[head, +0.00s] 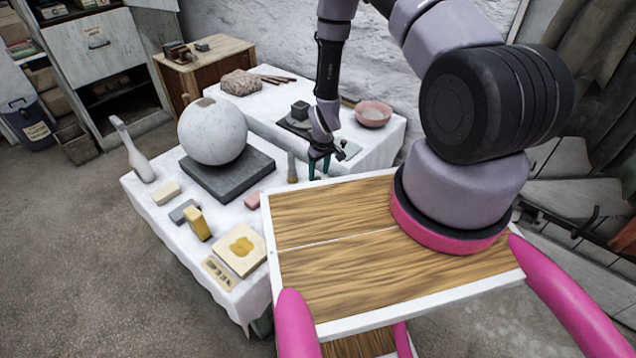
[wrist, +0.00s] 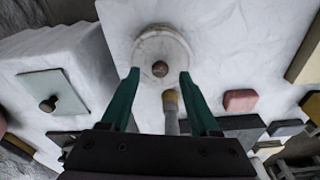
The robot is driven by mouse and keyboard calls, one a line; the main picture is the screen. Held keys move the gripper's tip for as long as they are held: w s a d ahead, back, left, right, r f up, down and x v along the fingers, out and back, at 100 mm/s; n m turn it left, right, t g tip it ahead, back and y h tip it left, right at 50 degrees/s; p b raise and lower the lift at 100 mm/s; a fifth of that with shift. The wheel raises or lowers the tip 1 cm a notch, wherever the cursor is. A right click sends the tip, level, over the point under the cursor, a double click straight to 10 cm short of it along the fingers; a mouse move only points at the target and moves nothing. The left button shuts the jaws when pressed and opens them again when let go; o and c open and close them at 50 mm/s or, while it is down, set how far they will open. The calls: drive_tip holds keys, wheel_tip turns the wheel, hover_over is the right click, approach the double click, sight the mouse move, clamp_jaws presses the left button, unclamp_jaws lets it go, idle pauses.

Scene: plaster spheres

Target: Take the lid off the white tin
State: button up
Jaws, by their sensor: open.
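The white tin (wrist: 140,44) shows from above in the wrist view, with its round pale lid (wrist: 176,45) on top. The lid has a small dark brown knob (wrist: 160,68) at its middle. My gripper (wrist: 158,75) is open, with its two green fingers apart on either side of the knob's line. I see nothing held between them. In the head view my gripper (head: 319,166) points down over the white-covered tables. I cannot make out the tin there.
A brush (wrist: 170,110) stands close to the tin, between my fingers in the picture. A pink block (wrist: 240,100) lies to the right. A square plate with a knob (wrist: 52,92) lies left. In the head view, a large plaster sphere (head: 213,132) rests on a dark slab (head: 227,174).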

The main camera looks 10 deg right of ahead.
wheel_tip(320, 180, down, 2)
drive_tip(key=shift+w+f, duration=0.1)
drive_tip(key=shift+w, duration=0.05)
clamp_jaws()
idle(0.3)
